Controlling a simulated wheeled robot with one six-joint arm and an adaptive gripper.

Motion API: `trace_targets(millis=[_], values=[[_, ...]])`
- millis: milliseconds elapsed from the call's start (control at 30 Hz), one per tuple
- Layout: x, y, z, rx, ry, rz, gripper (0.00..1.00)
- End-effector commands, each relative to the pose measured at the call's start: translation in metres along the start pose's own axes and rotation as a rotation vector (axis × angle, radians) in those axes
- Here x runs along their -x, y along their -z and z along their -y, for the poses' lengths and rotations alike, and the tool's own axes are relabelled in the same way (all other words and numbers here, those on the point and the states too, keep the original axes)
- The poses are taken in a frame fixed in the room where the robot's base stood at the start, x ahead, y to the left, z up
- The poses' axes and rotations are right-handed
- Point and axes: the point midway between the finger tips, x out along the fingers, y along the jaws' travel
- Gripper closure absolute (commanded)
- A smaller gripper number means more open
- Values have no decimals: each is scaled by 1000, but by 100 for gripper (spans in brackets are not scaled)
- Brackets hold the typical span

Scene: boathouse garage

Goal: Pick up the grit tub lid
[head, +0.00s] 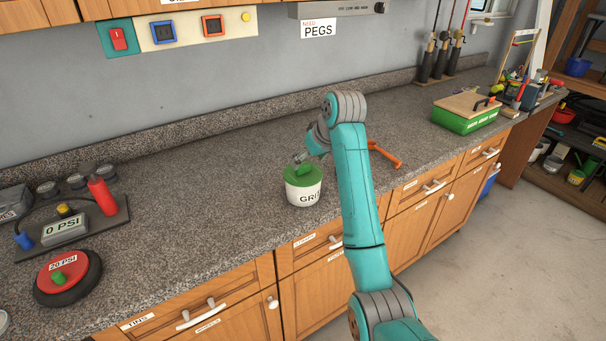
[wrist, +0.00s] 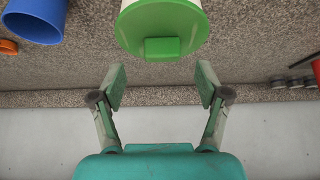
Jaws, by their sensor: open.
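The grit tub (head: 303,193) is a white tub standing upright on the granite worktop. Its green lid (head: 304,176) is on it. In the wrist view the lid (wrist: 180,20) is at the top middle, with a block-shaped green handle (wrist: 161,48) facing my gripper. My gripper (wrist: 160,82) is open and empty. Its two fingers are spread wider than the handle, and the handle lies just beyond the fingertips in the picture. In the head view my gripper (head: 302,158) is just above the lid, partly hidden by my arm; I cannot tell there whether it touches.
A blue cup (wrist: 36,18) lies to the left in the wrist view. An orange tool (head: 385,157) lies right of my arm. A green box with a wooden lid (head: 467,112) stands farther right. A pressure gauge board (head: 75,228) is at left. Worktop around the tub is clear.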

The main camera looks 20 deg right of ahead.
Motion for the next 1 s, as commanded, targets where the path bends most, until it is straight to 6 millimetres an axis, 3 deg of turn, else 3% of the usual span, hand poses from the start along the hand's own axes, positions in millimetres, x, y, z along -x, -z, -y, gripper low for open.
trace_targets(millis=[300,567,600,833,1000], values=[[-40,-3,3,0,1,2,25],[-44,-3,3,1,0,1,25],[-44,-3,3,1,0,1,28],[-44,-3,3,0,0,1,85],[-44,-3,3,0,0,2,85]])
